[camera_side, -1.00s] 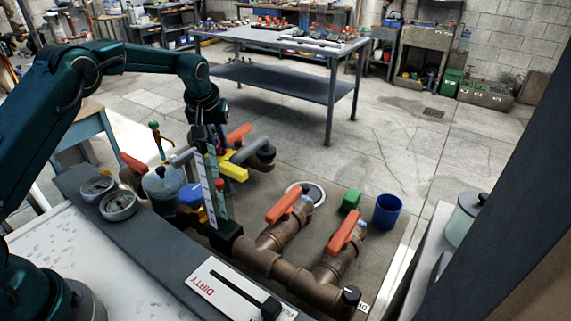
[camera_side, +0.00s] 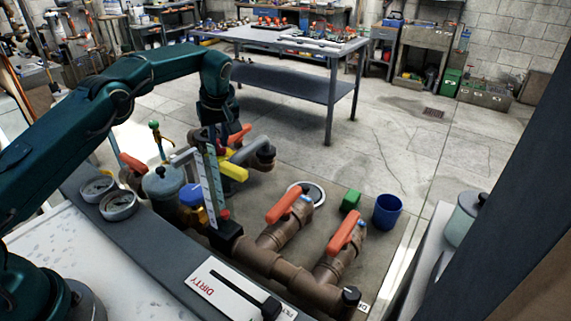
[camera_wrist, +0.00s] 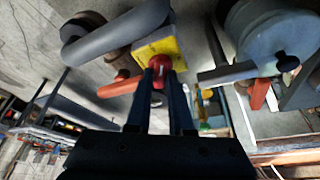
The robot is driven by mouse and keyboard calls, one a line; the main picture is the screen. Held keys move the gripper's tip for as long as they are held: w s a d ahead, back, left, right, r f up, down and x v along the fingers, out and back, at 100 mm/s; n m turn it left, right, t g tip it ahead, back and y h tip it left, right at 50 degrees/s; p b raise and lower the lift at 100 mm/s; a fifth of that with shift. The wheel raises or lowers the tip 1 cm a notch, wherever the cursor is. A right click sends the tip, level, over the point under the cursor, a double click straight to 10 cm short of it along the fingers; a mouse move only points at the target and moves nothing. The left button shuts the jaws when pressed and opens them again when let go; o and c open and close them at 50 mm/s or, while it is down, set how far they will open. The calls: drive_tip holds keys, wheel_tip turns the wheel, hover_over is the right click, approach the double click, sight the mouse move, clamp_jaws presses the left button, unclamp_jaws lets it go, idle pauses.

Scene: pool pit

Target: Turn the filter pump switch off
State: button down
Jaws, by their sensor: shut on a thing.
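A yellow box (camera_side: 233,172) sits among the pipes in the side view, partly behind a clear upright gauge. In the wrist view the yellow box (camera_wrist: 160,45) carries a red knob (camera_wrist: 160,66). I take this to be the pump switch, but its label cannot be read. My gripper (camera_wrist: 160,80) reaches to the red knob, with a finger on each side of it, and is shut on it. In the side view my gripper (camera_side: 222,140) is partly hidden behind the gauge, just above the yellow box.
The upright gauge (camera_side: 212,185) stands close in front of my gripper. Orange valve handles (camera_side: 287,205) sit on brown pipes at the right, near a green block (camera_side: 350,199) and a blue bucket (camera_side: 387,211). A grey filter tank (camera_side: 162,185) stands at the left.

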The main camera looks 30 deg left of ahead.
idle(0.3)
drive_tip(key=c, duration=0.8)
unclamp_jaws()
